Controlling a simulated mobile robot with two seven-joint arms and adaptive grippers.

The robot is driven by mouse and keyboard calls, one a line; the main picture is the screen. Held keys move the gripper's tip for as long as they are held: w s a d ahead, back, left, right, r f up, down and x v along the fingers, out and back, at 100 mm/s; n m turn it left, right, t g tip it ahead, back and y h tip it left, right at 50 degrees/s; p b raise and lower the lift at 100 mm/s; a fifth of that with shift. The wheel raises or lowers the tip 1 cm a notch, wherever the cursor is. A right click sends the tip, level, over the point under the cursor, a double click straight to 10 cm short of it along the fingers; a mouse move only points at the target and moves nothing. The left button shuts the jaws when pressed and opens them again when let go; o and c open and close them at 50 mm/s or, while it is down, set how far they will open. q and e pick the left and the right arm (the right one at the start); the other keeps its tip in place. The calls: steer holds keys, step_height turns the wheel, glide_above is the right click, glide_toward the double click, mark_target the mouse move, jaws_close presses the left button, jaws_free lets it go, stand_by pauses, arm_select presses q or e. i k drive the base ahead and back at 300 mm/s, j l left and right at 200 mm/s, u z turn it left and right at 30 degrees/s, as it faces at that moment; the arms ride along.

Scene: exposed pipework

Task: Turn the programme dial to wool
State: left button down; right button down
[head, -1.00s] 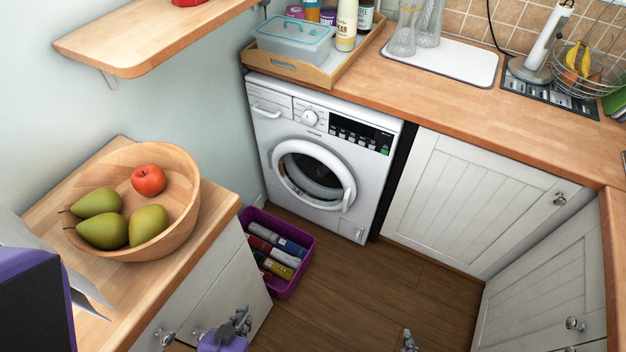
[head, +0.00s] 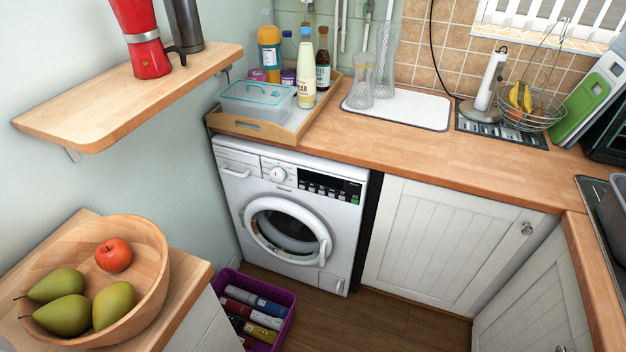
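The white washing machine (head: 290,215) stands under the wooden worktop, its round door (head: 288,231) shut. The programme dial (head: 277,175) is a round white knob on the upper front panel, left of the dark display (head: 331,185). The dial's marks are too small to read, so I cannot tell its setting. Neither of my grippers shows in the head view.
A purple crate (head: 283,333) of packets stands on the floor in front of the machine's left side. A wooden bowl (head: 150,262) of fruit is on the cabinet at left. A wooden tray (head: 252,128) sits on the worktop above the machine. Floor right of the crate is clear.

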mark_target(278, 174)
steer(key=i+l, duration=0.5)
steer(key=i+l+u, duration=0.25)
steer(key=i+l, duration=0.15)
steer(key=i+l+u, duration=0.25)
steer(key=i+u, duration=0.15)
steer(key=u, duration=0.2)
steer(key=i+u, duration=0.2)
steer(key=u, duration=0.2)
steer(key=i+u, duration=0.15)
steer(key=u, duration=0.2)
